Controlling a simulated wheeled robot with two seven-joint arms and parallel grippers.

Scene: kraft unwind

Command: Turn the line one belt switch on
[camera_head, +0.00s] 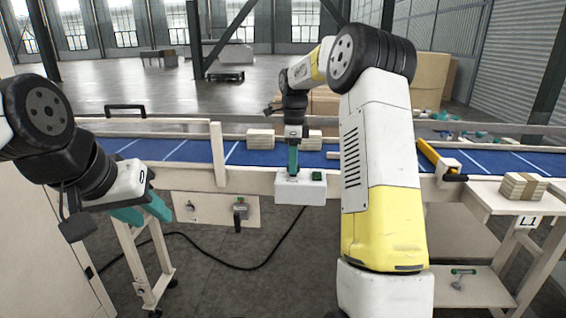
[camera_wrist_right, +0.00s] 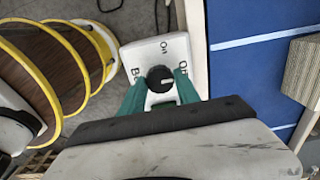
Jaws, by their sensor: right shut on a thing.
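The white belt switch box (camera_head: 300,190) stands at the front edge of the blue conveyor belt, with a small green part on its top. In the right wrist view, the box face (camera_wrist_right: 150,52) carries an "On" label, a partly covered "Off"-like label and a partly hidden word starting with "B". Its round black knob (camera_wrist_right: 159,77) has a pale mark on its right side. My right gripper (camera_wrist_right: 160,88) has its teal fingers shut on either side of the knob; it also shows in the head view (camera_head: 293,160). My left gripper (camera_head: 143,213) is open and empty, left of the box.
The blue belt (camera_head: 190,151) runs across behind the box, carrying stacked kraft blocks (camera_head: 260,139). A yellow-handled bar (camera_head: 428,153) and a side table (camera_head: 500,198) marked L1 are at the right. A panel with fittings (camera_head: 215,209) hangs below the belt's front rail.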

